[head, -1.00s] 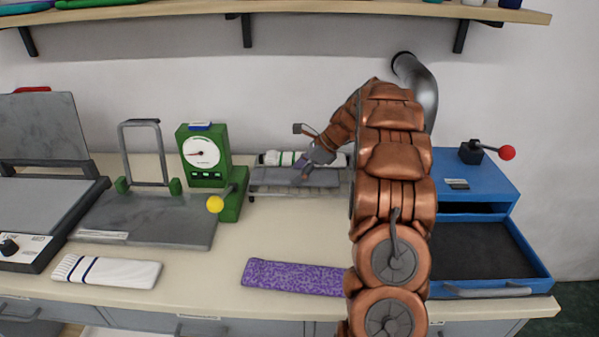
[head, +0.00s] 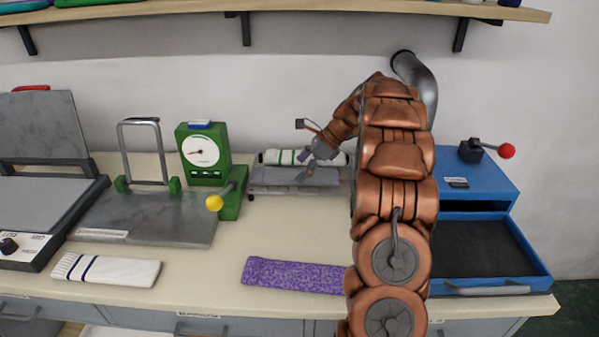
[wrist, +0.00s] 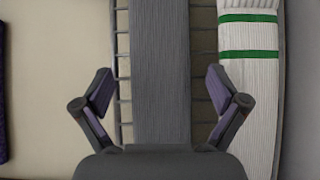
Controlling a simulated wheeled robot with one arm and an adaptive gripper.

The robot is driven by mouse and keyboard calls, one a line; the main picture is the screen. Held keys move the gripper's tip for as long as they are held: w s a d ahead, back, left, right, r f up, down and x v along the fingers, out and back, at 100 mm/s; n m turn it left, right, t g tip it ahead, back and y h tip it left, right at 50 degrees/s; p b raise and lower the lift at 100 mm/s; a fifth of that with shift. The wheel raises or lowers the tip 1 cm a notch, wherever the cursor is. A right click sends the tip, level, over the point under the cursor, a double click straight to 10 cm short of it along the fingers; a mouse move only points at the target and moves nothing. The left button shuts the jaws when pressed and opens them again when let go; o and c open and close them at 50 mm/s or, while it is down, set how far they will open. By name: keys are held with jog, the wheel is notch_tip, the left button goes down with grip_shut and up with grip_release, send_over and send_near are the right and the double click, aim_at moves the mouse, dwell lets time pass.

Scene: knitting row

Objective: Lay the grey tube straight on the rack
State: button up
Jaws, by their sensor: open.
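The grey tube (wrist: 160,70) lies flat on the wire rack (wrist: 123,62), close to parallel with its long side, as the wrist view shows. In the head view the grey tube (head: 285,175) lies along the front part of the rack (head: 262,190). My gripper (wrist: 160,88) is open, with one finger on each side of the tube and a gap to both edges. In the head view my gripper (head: 308,164) is over the rack. The tube's end under the gripper body is hidden.
A white tube with green stripes (wrist: 249,70) lies behind the grey one on the rack. A purple patterned tube (head: 292,275) and a white tube with blue stripes (head: 108,271) lie in front on the bench. A green dial device (head: 204,155) stands left of the rack, a blue press (head: 478,185) right.

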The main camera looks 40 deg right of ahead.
jog(key=v, duration=0.6)
jog(key=shift+s+d+r+b, duration=0.1)
jog(key=shift+b, duration=0.2)
jog(key=s+a+r+n+g+h, duration=0.1)
jog(key=s+a+n+g, duration=0.1)
jog(key=s+a+n, duration=0.75)
jog(key=s+a+r+n+g+h, duration=0.1)
jog(key=s+a+n+g, duration=0.2)
jog(key=a, duration=1.2)
jog(key=s+a+f+n+h, duration=0.1)
jog(key=s+n, duration=0.3)
jog(key=s, duration=0.4)
jog(key=s+a+f+n+g+h, duration=0.1)
jog(key=s+a+f+n, duration=0.1)
jog(key=s, duration=0.7)
jog(key=s+a+f+n+h, duration=0.2)
jog(key=s+a+n, duration=0.1)
jog(key=s+n, duration=0.4)
jog(key=shift+s+a, duration=0.25)
jog(key=shift+s, duration=0.75)
notch_tip(320, 180, up, 5)
jog(key=p, duration=0.5)
jog(key=shift+r, duration=0.2)
jog(key=shift+w, duration=0.1)
